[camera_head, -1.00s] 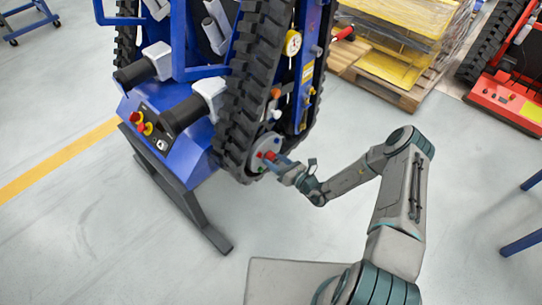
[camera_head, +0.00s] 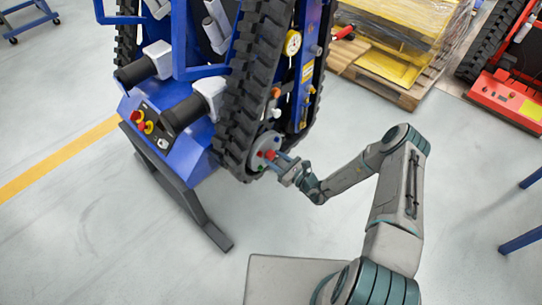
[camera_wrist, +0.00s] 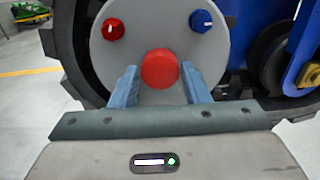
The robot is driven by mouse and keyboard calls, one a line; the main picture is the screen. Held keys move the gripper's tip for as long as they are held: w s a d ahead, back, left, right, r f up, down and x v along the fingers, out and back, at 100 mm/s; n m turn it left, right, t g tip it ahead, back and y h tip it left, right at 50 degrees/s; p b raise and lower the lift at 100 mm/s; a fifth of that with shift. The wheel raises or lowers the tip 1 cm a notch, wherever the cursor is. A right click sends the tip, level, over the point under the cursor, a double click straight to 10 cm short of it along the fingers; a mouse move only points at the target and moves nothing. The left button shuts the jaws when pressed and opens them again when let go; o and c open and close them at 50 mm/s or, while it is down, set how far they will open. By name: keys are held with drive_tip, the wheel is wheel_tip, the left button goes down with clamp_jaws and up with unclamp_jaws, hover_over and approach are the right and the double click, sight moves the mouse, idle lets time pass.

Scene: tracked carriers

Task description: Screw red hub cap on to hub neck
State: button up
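The red hub cap (camera_wrist: 160,70) sits in front of the grey round hub face (camera_wrist: 206,48), low on the blue carrier's track. In the head view the red cap (camera_head: 270,155) shows at my fingertips. My gripper (camera_wrist: 160,78) has its two blue-grey fingers on either side of the cap, closely flanking it, and appears shut on it. The cap hides the hub neck, so I cannot see how far the cap sits on it. In the head view my gripper (camera_head: 279,161) reaches the hub from the right.
A red knob (camera_wrist: 113,29) and a blue knob (camera_wrist: 201,20) stand on the hub face above the cap. The black track (camera_head: 247,90) surrounds the hub. A wooden pallet (camera_head: 390,88) with wrapped goods stands behind.

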drive_tip(key=shift+f+m+b, duration=0.1)
drive_tip(key=shift+m+b, duration=0.35)
drive_tip(key=shift+m, duration=0.75)
drive_tip(key=m+b, duration=0.1)
drive_tip(key=m, duration=0.3)
drive_tip(key=shift+m, duration=1.7)
drive_tip(key=m+b, duration=0.1)
drive_tip(key=m, duration=0.4)
drive_tip(key=shift+b, duration=0.3)
drive_tip(key=m, duration=0.4)
drive_tip(key=shift+m+b, duration=0.35)
drive_tip(key=shift+m, duration=0.05)
